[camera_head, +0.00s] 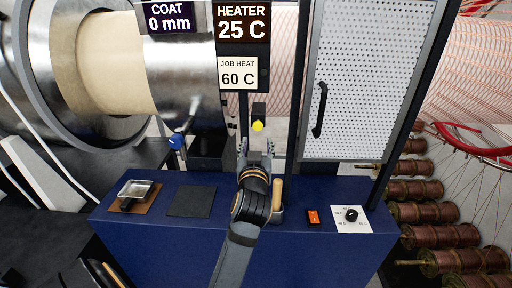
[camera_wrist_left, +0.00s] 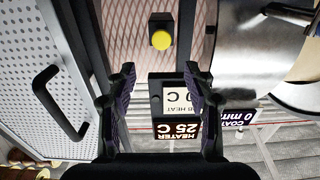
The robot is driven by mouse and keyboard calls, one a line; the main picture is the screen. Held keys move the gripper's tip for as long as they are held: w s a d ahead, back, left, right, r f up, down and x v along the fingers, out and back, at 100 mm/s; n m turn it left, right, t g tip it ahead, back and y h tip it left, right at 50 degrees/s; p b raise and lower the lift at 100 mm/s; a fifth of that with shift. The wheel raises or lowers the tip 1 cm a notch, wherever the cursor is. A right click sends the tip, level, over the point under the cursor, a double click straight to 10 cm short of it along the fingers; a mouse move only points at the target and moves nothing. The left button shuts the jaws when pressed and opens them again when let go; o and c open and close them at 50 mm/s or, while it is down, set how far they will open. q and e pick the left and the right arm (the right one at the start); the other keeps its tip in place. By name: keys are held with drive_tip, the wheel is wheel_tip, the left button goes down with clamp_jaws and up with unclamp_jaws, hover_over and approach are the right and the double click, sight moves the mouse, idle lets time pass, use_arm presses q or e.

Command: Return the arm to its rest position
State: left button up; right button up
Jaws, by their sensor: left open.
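My left gripper (camera_head: 256,147) is open and empty above the back part of the blue cabinet (camera_head: 230,228). In the left wrist view its two dark fingers (camera_wrist_left: 159,68) stand apart with nothing held between them. A yellow button (camera_head: 257,126) on a black box is just beyond the fingertips in the head view. In the left wrist view the yellow button (camera_wrist_left: 161,40) shows past the fingers. My right gripper is not in view.
Heater sign (camera_head: 242,22) reads 25 C, job heat sign (camera_head: 238,77) 60 C, coat sign (camera_head: 168,16) 0 mm. A perforated door (camera_head: 365,75) with a black handle (camera_head: 320,110) stands right. The cabinet top holds a wooden handle (camera_head: 277,192), orange switch (camera_head: 313,217) and knob (camera_head: 351,215).

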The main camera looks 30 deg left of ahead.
use_arm(q)
drive_tip(key=shift+s+d, duration=0.1)
drive_tip(key=shift+s, duration=0.3)
